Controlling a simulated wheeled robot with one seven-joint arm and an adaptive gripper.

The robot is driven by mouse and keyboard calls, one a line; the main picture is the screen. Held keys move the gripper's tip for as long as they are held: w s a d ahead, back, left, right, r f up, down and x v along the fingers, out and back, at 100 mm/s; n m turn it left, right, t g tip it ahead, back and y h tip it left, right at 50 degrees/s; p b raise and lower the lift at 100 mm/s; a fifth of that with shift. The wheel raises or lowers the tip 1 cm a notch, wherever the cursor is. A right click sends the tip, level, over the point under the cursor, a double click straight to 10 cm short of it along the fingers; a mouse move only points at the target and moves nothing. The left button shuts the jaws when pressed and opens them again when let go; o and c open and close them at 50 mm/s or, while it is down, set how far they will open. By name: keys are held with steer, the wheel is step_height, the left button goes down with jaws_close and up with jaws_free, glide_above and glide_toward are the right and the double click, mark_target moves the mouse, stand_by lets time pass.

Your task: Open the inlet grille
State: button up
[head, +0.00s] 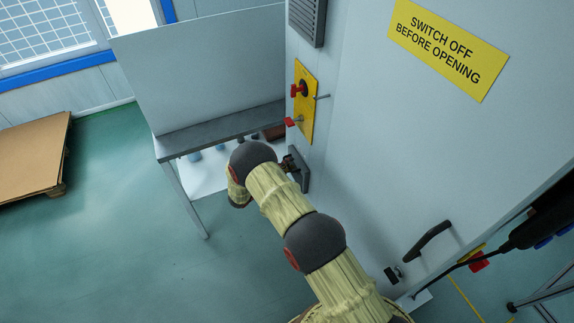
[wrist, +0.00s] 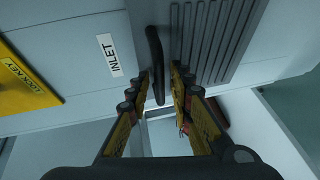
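The inlet grille (wrist: 245,45) is a dark grey slatted panel at the upper right of the wrist view. A white INLET label (wrist: 110,55) is to its left. A dark upright bar handle (wrist: 153,55) stands between the label and the slats. In the head view the grille (head: 301,172) shows only in part, low on the cabinet, beside my arm. My gripper (wrist: 161,82) is open, with one finger on each side of the handle's lower end. I cannot tell whether either finger touches it. The grille looks closed. In the head view my arm mostly hides the gripper.
A yellow plate (head: 305,102) with red keys sits above the grille; its edge is at the wrist view's left. A grey table (head: 222,133) with an upright panel stands left of the cabinet (head: 370,150). A black door handle (head: 428,241) is at lower right.

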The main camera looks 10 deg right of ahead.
jaws_close()
stand_by(0.7)
